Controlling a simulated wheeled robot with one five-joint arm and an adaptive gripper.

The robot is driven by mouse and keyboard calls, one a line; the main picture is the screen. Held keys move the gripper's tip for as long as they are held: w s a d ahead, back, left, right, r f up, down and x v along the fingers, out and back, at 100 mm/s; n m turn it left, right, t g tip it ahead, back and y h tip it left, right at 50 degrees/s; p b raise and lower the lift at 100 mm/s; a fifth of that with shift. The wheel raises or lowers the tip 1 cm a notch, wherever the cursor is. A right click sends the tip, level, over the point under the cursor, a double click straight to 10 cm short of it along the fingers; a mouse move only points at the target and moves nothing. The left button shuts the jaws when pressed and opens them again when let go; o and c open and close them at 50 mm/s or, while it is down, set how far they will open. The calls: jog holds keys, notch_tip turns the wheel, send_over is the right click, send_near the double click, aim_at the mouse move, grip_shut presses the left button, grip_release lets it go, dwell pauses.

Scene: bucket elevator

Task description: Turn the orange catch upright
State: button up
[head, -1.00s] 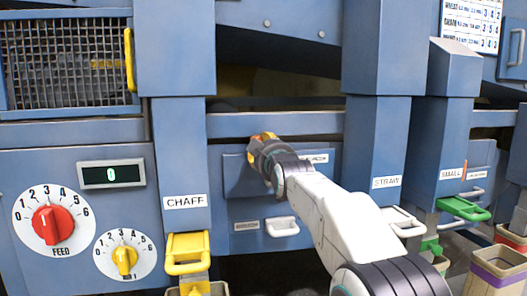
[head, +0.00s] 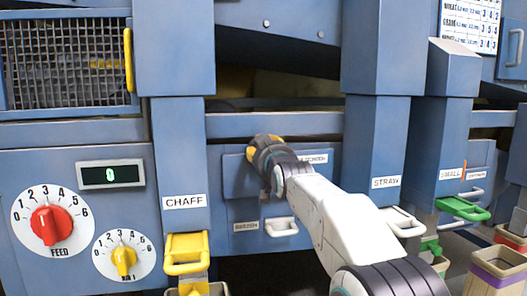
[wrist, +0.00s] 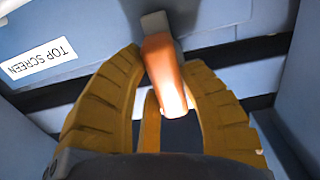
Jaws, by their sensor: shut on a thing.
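The orange catch (wrist: 165,75) shows in the wrist view, its upper end at a grey mount on the blue panel. It runs down the picture from there, leaning slightly right, across a dark gap. My gripper (wrist: 161,62) has its yellow fingers closed on both sides of the catch. In the head view, my gripper (head: 252,148) is at the top of the middle drawer front, below the blue crossbar. It hides the catch there, so I cannot tell from that view how upright it is.
A "TOP SCREEN" label (wrist: 40,62) is beside the catch. A white handle (head: 281,227) is lower on the middle front. The CHAFF chute (head: 183,150) stands left and the STRAW chute (head: 378,150) right. Red and yellow dials are far left.

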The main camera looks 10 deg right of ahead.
jog(key=shift+a+r, duration=0.1)
jog(key=o, duration=1.2)
jog(key=shift+s, duration=0.1)
jog(key=s, duration=1.1)
jog(key=shift+s, duration=0.4)
jog(key=shift+p, duration=0.3)
jog(key=s+g+p, duration=1.4)
jog(key=s+p, duration=1.8)
jog(key=shift+s+a+f, duration=0.2)
jog(key=shift+s+f, duration=0.1)
